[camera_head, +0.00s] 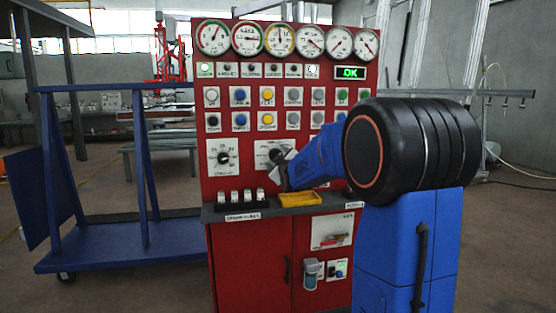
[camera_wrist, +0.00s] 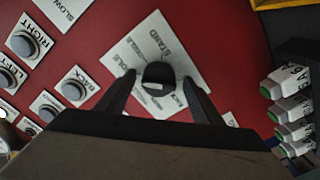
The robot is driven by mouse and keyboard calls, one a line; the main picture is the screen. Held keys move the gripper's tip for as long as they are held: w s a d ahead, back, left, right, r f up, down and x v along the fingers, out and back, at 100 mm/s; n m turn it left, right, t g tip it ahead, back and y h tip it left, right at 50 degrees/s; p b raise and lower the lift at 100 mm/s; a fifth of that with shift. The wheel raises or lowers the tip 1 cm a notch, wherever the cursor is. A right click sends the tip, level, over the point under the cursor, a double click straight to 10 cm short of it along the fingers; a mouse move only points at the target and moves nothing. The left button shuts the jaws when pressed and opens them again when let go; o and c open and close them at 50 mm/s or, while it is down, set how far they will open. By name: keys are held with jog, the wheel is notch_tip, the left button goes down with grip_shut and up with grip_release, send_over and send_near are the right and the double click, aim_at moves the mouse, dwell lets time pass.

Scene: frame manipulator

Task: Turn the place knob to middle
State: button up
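A dark round knob (camera_wrist: 158,74) sits on a white plate (camera_wrist: 142,35) on the red panel in the wrist view. The plate carries printed labels, one reading "STAND"; the others are hard to read. A short pale mark shows on the knob's lower edge. My gripper (camera_wrist: 159,78) is open, with one finger on each side of the knob; a gap shows beside the fingers, and I cannot tell whether they touch it. In the head view my gripper (camera_head: 281,170) is at the right-hand knob plate (camera_head: 264,146) and partly hides it.
A second knob (camera_head: 223,157) is to the left. Rows of push buttons (camera_head: 267,95) and gauges (camera_head: 280,39) are above. White switches (camera_head: 240,197) and a yellow tray (camera_head: 300,199) sit on the ledge below. A blue cart (camera_head: 120,245) stands left of the cabinet.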

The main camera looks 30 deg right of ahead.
jog(key=shift+s, duration=0.1)
jog(key=v, duration=1.7)
jog(key=shift+s+r, duration=0.1)
jog(key=shift+s, duration=0.05)
jog(key=s+a+f+m+g+y, duration=0.1)
jog(key=s+a+f+g, duration=0.3)
jog(key=s, duration=0.8)
jog(key=s+a+f+m+g+y, duration=0.2)
jog(key=s+a+f+m+g, duration=0.1)
jog(key=s+a+f, duration=0.4)
jog(key=s+a+f+m+g+y, duration=0.1)
jog(key=s+a+f+g, duration=0.4)
jog(key=s+f, duration=0.6)
jog(key=s+a+y, duration=0.1)
jog(key=s, duration=0.4)
jog(key=shift+s+a+m+g, duration=0.3)
jog(key=shift+m, duration=0.1)
